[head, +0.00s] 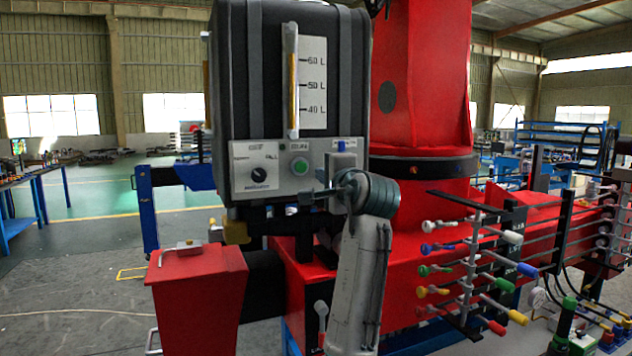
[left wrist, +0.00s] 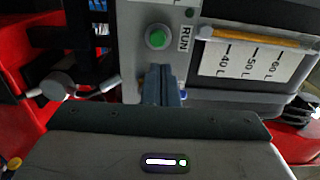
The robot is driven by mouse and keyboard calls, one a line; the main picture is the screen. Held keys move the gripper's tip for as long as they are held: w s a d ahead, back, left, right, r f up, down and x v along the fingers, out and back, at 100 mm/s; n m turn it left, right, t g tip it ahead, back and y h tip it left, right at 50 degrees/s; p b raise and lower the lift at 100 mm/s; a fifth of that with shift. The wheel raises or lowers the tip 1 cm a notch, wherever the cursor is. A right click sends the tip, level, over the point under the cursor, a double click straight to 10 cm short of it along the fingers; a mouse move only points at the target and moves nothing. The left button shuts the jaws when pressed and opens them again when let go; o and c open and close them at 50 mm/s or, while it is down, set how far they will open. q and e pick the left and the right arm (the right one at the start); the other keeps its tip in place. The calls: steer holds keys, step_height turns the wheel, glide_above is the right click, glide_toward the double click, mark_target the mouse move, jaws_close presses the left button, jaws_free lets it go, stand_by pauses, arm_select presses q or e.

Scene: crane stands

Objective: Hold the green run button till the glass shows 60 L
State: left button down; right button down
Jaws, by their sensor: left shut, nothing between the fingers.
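The green run button (head: 300,166) sits on the grey panel (head: 270,180) at the bottom of a dark tank. It also shows uncovered in the left wrist view (left wrist: 157,38). The sight glass (head: 292,80) stands above the panel beside a white scale marked 40, 50 and 60 L. It holds an amber column whose top looks near or slightly above the 60 L line. My left gripper (head: 308,196) is shut and empty, just below and right of the button. Its fingertips (left wrist: 161,72) appear apart from the button. My right gripper is out of view.
A black knob (head: 258,175) is left of the button, and a blue-topped control (head: 342,146) is to its right. A red box (head: 197,290) stands at lower left. Several colored levers (head: 470,260) stick out at right. A red crane column (head: 430,80) rises behind.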

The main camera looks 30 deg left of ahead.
arm_select(q)
steer(key=v, duration=0.2)
steer(key=shift+s+d+r+b, duration=0.1)
steer(key=shift+s+d+b, duration=0.2)
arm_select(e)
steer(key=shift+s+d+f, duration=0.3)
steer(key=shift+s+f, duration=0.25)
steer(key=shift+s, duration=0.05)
arm_select(q)
steer(key=shift+s, duration=0.1)
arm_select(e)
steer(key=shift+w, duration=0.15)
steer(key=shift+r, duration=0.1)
